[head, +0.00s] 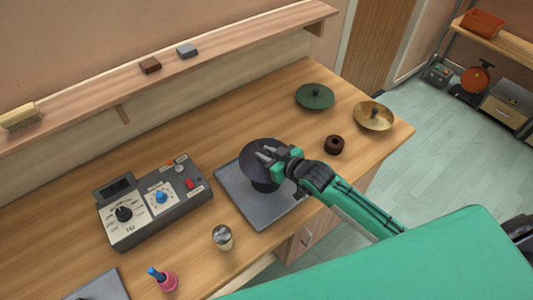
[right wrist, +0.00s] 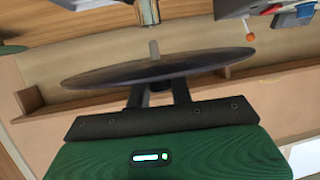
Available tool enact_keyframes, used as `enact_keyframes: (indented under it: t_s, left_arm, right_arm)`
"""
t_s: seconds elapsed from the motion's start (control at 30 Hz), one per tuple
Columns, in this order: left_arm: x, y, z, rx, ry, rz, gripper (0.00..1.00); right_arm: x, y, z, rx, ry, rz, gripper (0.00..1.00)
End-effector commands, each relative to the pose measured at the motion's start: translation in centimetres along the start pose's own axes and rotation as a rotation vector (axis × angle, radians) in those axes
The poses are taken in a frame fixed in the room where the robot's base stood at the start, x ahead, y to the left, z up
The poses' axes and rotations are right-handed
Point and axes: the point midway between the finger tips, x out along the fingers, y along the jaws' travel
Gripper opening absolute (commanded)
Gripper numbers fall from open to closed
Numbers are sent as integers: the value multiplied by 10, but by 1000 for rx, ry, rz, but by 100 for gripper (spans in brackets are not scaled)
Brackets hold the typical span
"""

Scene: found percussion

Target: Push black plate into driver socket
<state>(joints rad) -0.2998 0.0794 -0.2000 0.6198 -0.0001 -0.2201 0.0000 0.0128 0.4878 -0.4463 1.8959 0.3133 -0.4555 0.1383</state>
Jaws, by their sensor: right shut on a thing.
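The black plate (head: 259,152) is a dark round disc above a grey square pad on the bench. My right gripper (head: 272,156) is shut on the plate at its near right side. In the right wrist view the plate (right wrist: 150,68) spans the picture nearly edge-on, with the fingers (right wrist: 158,92) at its near edge and a short pale stub standing above its middle. My left gripper is not in view.
A control box (head: 155,205) with knobs stands left of the grey pad (head: 235,190). A green plate (head: 315,96), a brass plate (head: 374,116) and a dark brown ring (head: 334,145) lie to the right.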

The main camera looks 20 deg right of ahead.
Motion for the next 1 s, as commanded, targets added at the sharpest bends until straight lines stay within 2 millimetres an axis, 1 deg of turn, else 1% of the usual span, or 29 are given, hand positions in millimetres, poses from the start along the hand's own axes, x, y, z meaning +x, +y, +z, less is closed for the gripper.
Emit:
enact_keyframes:
  t_s: [0.27, 0.63, 1.0]
  left_arm:
    - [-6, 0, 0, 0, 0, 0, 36]
    - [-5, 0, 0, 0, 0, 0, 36]
    - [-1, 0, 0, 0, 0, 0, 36]
  right_arm:
    - [0, 0, -1, 0, 1, 4, 0]
    - [0, 0, 0, 0, 1, 4, 0]
    - [3, 0, 8, 0, 2, 4, 0]
